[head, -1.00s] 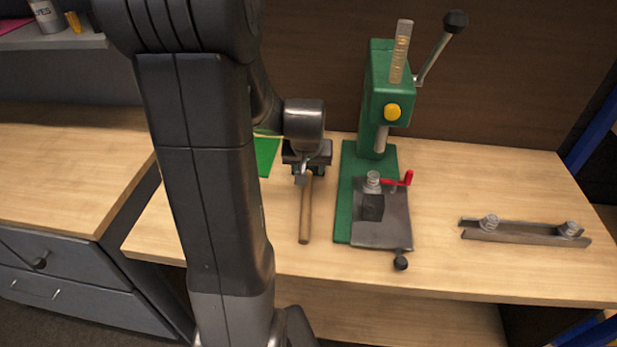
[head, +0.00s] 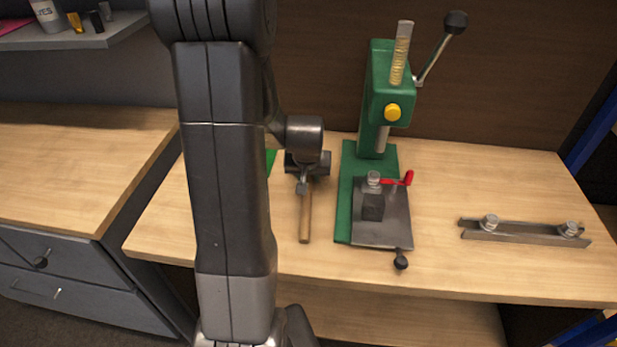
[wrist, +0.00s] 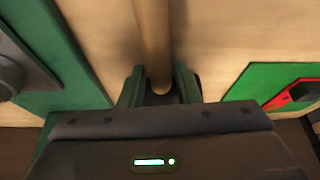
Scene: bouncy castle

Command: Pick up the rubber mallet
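The rubber mallet lies on the wooden workbench, and its light wooden handle (head: 305,218) points toward the bench's front edge. Its head end is largely hidden by my gripper in the head view. My gripper (wrist: 160,84) is over the far end of the handle, pointing down. In the wrist view the wooden handle (wrist: 153,40) runs from the top edge down to between the two green-edged fingers. The fingers stand apart, one on each side of the handle, with narrow dark gaps. I cannot tell if either touches it.
A green press (head: 348,205) with a lever and red handle stands close right of the mallet. A metal bar with two bolts (head: 525,233) lies farther right. A green sheet (wrist: 262,82) with a red and black item is at right in the wrist view.

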